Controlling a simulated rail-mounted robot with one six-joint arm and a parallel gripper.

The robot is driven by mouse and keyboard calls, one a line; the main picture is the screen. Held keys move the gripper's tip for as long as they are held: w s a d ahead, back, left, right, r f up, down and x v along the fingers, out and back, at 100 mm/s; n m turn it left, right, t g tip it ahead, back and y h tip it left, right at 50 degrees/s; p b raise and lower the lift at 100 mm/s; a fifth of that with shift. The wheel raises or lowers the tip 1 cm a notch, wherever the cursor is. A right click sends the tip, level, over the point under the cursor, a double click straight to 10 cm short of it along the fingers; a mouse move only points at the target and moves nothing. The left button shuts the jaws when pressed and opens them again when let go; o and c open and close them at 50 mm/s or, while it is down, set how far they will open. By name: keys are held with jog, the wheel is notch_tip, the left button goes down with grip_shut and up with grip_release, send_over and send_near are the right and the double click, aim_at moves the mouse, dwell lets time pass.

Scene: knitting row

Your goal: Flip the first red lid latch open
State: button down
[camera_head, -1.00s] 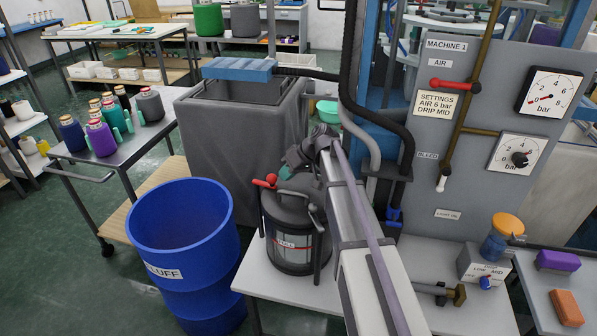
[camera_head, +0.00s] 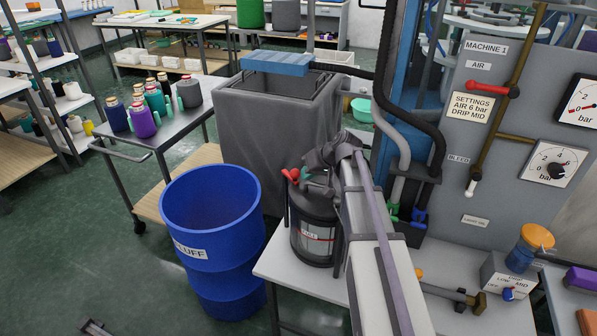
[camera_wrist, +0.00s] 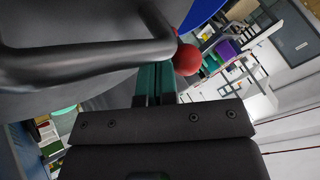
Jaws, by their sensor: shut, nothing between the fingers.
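The dark grey pot (camera_head: 312,238) stands on the white bench beside the blue drum, its lid partly hidden by my arm. A red lid latch (camera_head: 293,175) stands up at the lid's left edge, with more red close to its right. In the wrist view a red ball end (camera_wrist: 187,60) shows just right of my fingertips, beside a dark curved bar (camera_wrist: 90,55). My gripper (camera_wrist: 155,80) has its teal fingers together and empty, close to the ball. Whether they touch the latch I cannot tell.
The blue drum (camera_head: 212,240) stands left of the pot. The grey bin (camera_head: 270,135) is behind it. Hoses and the grey machine panel (camera_head: 505,130) crowd the right. A trolley with cones (camera_head: 160,125) stands at the left. Green floor is open at lower left.

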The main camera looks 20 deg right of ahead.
jog(key=shift+d, duration=0.15)
jog(key=shift+w+d, duration=0.4)
jog(key=shift+w, duration=0.3)
jog(key=shift+s+d+f, duration=0.1)
jog(key=shift+d+f, duration=0.1)
jog(key=shift+d, duration=0.25)
jog(key=d, duration=0.1)
jog(key=s+d, duration=0.1)
jog(key=d, duration=0.1)
jog(key=shift+s+r, duration=0.1)
jog(key=p+v, duration=0.7)
jog(key=v, duration=0.2)
jog(key=shift+s+a, duration=0.3)
jog(key=shift+s, duration=0.2)
jog(key=shift+r, duration=0.1)
